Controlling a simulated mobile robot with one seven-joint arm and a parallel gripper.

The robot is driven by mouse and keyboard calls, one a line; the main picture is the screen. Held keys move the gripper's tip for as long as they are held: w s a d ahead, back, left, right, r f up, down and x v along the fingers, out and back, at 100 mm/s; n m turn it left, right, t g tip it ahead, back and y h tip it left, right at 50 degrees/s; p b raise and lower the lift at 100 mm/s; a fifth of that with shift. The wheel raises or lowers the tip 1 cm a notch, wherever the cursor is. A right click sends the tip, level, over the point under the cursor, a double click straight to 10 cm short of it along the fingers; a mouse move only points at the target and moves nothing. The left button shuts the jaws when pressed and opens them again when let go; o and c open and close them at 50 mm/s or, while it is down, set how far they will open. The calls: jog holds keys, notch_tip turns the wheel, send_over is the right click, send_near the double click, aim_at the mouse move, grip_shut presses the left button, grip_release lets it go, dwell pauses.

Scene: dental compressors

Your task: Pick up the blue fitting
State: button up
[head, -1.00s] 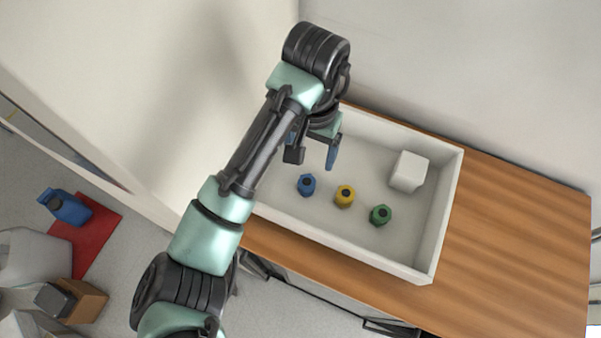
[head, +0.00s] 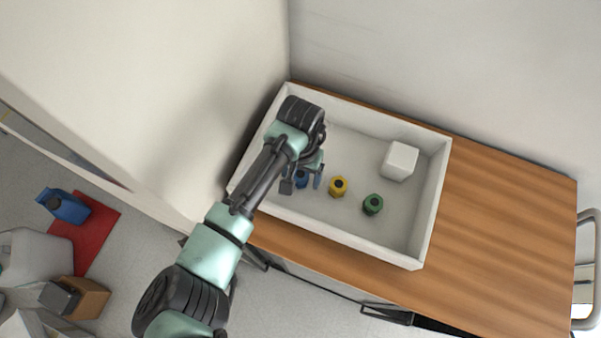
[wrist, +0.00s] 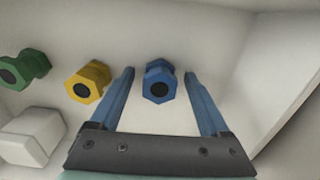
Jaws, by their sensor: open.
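The blue fitting (head: 302,179) stands in the white tray (head: 436,192), at the left end of a row of fittings. In the wrist view the blue fitting (wrist: 159,82) shows its dark round hole and lies between the tips of my two blue fingers. My gripper (wrist: 158,78) is open, with a finger on each side of the fitting and a visible gap to each. In the head view my gripper (head: 303,184) is down in the tray at the fitting and partly hides it. I cannot tell how far the fingertips reach down beside it.
A yellow fitting (head: 338,187) and a green fitting (head: 373,204) stand to the right in the tray. A white block (head: 400,161) sits near the tray's back right. The tray rests on a wooden counter (head: 500,230) beside a wall.

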grip_shut()
dwell(0.4)
jog(key=shift+r, duration=0.1)
